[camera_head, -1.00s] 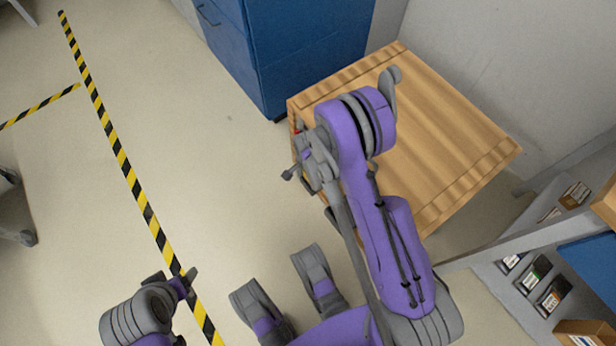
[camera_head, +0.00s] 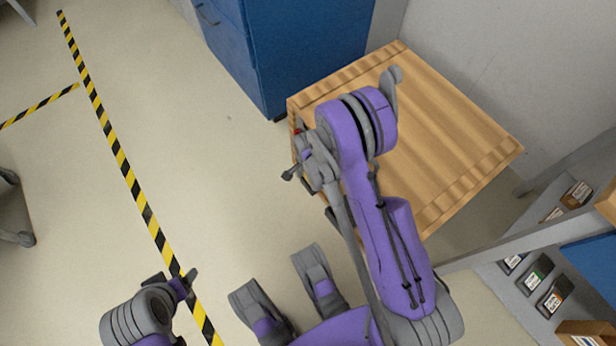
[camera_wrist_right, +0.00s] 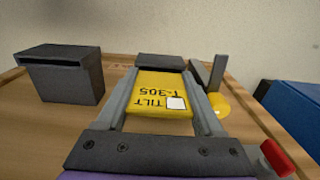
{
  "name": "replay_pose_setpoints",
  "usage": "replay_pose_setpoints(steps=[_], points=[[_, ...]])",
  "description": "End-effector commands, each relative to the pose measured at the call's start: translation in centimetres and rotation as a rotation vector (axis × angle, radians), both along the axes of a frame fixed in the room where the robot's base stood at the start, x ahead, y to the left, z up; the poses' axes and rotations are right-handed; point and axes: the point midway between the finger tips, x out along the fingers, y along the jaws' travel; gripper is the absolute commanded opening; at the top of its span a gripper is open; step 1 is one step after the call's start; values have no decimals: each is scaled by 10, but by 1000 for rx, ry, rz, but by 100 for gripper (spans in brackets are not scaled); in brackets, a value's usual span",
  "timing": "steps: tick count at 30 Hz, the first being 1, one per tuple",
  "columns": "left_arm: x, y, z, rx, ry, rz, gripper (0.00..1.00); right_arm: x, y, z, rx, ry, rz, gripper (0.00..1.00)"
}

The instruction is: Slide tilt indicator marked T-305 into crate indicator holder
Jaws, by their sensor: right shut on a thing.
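The yellow tilt indicator (camera_wrist_right: 158,92), its TILT T-305 marking upside down to me, lies between the fingers of my right gripper (camera_wrist_right: 160,80) in the right wrist view. The gripper is shut on it. The indicator's far end meets a dark block (camera_wrist_right: 160,62); I cannot tell whether it is inside it. A dark box with a slot (camera_wrist_right: 60,75) stands to the left on the wooden crate (camera_wrist_right: 115,77), apart from the indicator. In the head view, my right gripper (camera_head: 300,165) is at the left side of the crate (camera_head: 450,140), partly hidden by my arm.
A blue cabinet (camera_head: 300,50) stands behind the crate by a wall. A shelf (camera_head: 500,280) with small boxes is at the lower right. A yellow round piece (camera_wrist_right: 217,104) and a red piece (camera_wrist_right: 277,158) show right of the gripper.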

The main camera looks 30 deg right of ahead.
Motion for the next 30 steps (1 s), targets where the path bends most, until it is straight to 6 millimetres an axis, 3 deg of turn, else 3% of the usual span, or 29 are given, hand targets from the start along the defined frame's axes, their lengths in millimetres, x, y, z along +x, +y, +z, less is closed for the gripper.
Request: replay_pose_setpoints(steps=[11,30], points=[[2,0,-9,0,1,0,75,0,0,-11,0,0,0,9],[1,0,-5,0,1,0,75,0,0,-1,0,0,0,9]])
